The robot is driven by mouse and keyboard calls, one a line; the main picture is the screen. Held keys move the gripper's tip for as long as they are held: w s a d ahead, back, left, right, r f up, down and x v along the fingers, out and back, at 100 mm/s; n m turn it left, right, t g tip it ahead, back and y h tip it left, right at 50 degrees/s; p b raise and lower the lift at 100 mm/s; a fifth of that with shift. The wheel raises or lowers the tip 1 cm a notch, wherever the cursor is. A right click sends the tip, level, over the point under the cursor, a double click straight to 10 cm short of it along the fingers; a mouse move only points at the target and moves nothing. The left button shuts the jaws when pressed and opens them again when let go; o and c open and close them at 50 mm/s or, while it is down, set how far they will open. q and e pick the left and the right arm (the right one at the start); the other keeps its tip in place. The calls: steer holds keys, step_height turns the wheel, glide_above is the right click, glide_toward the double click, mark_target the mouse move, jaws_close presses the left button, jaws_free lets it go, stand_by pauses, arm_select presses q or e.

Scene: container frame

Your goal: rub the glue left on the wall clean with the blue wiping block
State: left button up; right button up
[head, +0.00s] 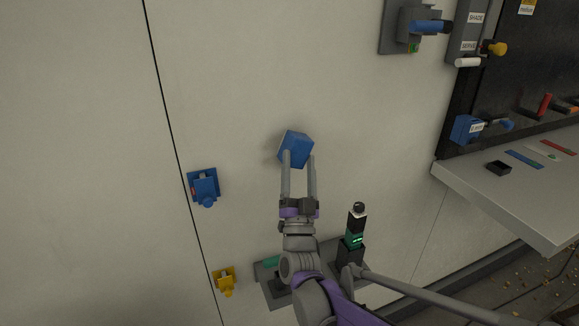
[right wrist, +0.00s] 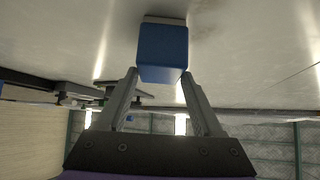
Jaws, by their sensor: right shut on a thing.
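The blue wiping block (head: 296,147) is held between the fingers of my right gripper (head: 298,163). The gripper is shut on it. In the right wrist view the block (right wrist: 162,52) sits between the fingertips (right wrist: 160,78), with a thin pale layer on its far end against the wall (right wrist: 235,40). In the head view the block is at the pale wall (head: 90,120); a shadow lies close around it, and it looks to be touching or nearly touching. No glue can be made out; the block may hide it. My left gripper is not in view.
A blue fixture (head: 204,187) and a yellow fixture (head: 225,280) are on the wall at left. A black and green device (head: 355,238) stands right of my arm. A grey shelf (head: 535,190) juts out at right. A blue-handled fixture (head: 425,27) is above.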

steer(key=shift+w+d, duration=0.15)
steer(key=shift+d, duration=0.2)
steer(key=shift+s+d, duration=0.25)
steer(key=shift+s, duration=0.55)
steer(key=shift+s+d, duration=0.2)
steer(key=shift+s, duration=0.5)
steer(key=shift+s+d, duration=0.25)
steer(key=shift+s, duration=0.4)
steer(key=shift+s+d, duration=0.2)
steer(key=shift+s, duration=0.5)
steer(key=s, duration=0.1)
steer(key=s+d, duration=0.1)
steer(key=s, duration=0.1)
steer(key=shift+w, duration=0.1)
